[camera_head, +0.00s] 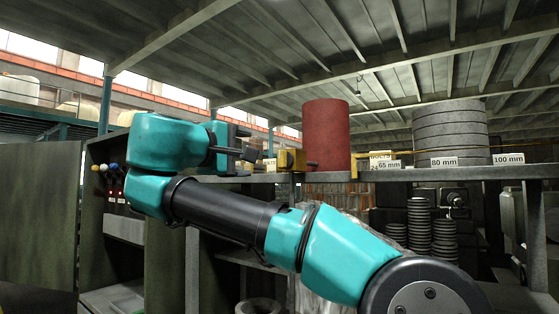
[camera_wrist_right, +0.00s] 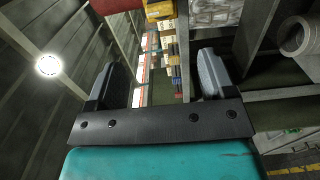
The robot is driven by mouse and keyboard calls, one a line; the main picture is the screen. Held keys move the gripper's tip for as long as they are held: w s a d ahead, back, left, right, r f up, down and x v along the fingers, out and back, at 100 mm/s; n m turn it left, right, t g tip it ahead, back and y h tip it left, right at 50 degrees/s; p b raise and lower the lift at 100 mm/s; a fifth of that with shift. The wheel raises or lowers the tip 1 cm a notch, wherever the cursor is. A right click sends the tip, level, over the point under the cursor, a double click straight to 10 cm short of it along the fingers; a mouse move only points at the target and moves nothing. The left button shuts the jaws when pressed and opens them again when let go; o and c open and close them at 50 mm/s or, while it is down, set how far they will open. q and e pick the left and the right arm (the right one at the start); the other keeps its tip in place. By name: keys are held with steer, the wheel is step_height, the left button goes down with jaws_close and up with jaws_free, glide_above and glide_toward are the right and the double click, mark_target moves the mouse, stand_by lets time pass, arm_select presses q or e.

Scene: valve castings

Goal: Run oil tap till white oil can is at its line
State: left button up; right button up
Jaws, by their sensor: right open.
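A red drum (camera_head: 325,135) stands on the shelf. A yellow block with a dark stub (camera_head: 290,160) sits just left of it; I cannot tell whether this is the oil tap. Yellow blocks (camera_wrist_right: 158,10) also show at the top of the right wrist view. My right gripper (camera_head: 250,143) is open and empty, left of the yellow block and apart from it. Its two fingers (camera_wrist_right: 163,70) stand wide apart in the right wrist view. I cannot make out a white oil can or its line. My right arm hides part of the space under the shelf.
The shelf (camera_head: 400,174) carries a stack of grey rings (camera_head: 450,135) and size labels. Dark ribbed stacks (camera_head: 419,230) stand below it. A pale hollow cylinder (camera_head: 258,307) is at the bottom. A panel with coloured knobs (camera_head: 113,180) is at left.

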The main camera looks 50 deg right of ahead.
mark_target(279, 159)
steer(key=d, duration=0.4)
steer(key=w+d, duration=0.1)
steer(key=d, duration=0.4)
steer(key=w+d, duration=0.1)
steer(key=d, duration=0.4)
steer(key=shift+w+d, duration=0.2)
steer(key=c, duration=0.9)
steer(key=shift+c, duration=0.2)
steer(key=shift+m, duration=1.3)
